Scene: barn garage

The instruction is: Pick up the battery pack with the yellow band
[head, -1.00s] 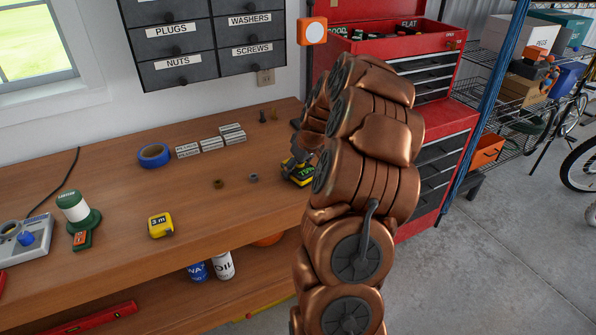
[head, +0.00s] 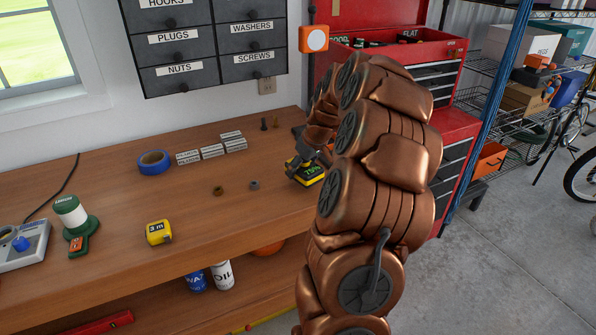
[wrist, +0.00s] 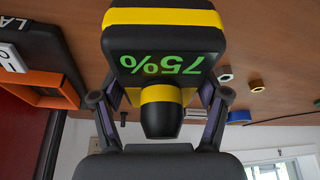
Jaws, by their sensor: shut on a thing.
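The battery pack with the yellow band (wrist: 165,60) fills the top middle of the wrist view, black with a green "75%" seen upside down. My gripper (wrist: 160,98) is shut on its narrower neck, one finger on each side. In the head view the pack (head: 308,173) shows near the right end of the workbench, partly hidden by my copper-coloured arm. My gripper (head: 302,160) is at its upper left side. I cannot tell whether the pack touches the bench top.
The wooden workbench (head: 120,205) also holds a blue tape roll (head: 153,162), several small labelled boxes (head: 212,151), two nuts, a yellow tape measure (head: 158,232) and a green-and-white device (head: 72,214). A red tool cabinet (head: 455,130) stands at the right.

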